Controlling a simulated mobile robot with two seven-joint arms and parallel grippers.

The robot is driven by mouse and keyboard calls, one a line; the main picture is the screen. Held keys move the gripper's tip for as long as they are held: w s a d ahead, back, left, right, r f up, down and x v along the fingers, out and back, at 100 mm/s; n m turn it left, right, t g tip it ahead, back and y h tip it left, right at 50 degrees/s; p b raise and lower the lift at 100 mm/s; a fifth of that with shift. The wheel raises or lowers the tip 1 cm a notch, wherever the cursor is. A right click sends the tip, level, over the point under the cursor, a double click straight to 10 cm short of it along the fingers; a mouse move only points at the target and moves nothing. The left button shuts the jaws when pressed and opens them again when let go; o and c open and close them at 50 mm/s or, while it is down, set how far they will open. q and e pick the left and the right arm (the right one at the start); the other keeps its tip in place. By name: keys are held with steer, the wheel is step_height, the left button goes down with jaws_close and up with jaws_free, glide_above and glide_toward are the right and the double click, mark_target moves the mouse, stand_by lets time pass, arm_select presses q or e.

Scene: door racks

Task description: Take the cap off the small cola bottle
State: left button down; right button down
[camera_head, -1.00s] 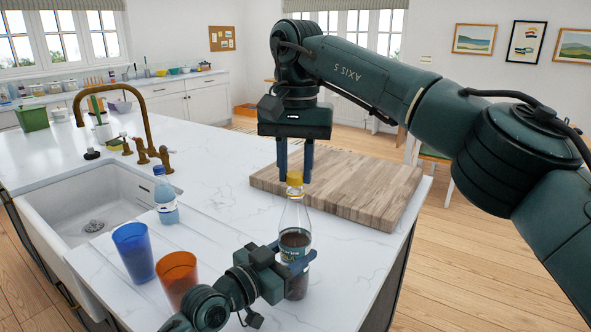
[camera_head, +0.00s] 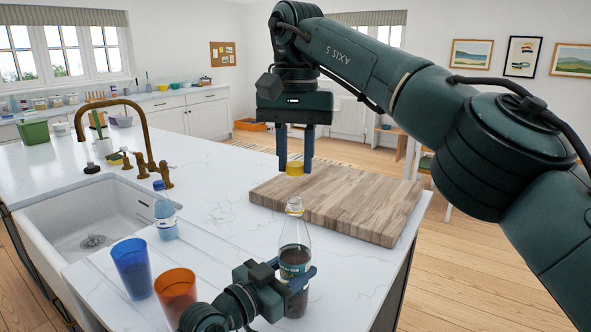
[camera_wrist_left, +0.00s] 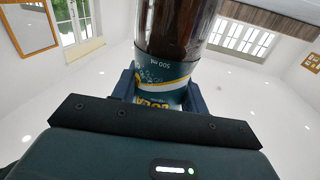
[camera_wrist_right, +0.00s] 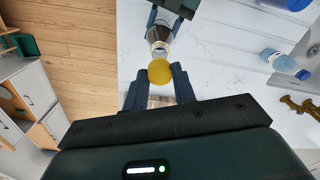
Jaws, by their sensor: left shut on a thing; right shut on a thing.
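The small cola bottle (camera_head: 295,240) stands upright on the white counter, its neck bare and open at the top. My left gripper (camera_head: 300,278) is shut around its lower body; in the left wrist view the bottle's label (camera_wrist_left: 168,85) shows between the fingers. The yellow cap (camera_head: 294,168) is apart from the bottle, held above its mouth. My right gripper (camera_head: 295,160) points down and is shut on the cap. In the right wrist view the cap (camera_wrist_right: 160,71) sits between the fingertips, with the bottle (camera_wrist_right: 160,38) beyond it.
A wooden cutting board (camera_head: 345,205) lies behind the bottle. A blue cup (camera_head: 132,268) and an orange cup (camera_head: 175,293) stand left of it. A small water bottle (camera_head: 166,215) stands by the sink (camera_head: 60,222). The counter's right edge is close to the bottle.

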arm_select(q)
steer(key=c, duration=0.7)
jaws_free()
steer(key=shift+a, duration=0.1)
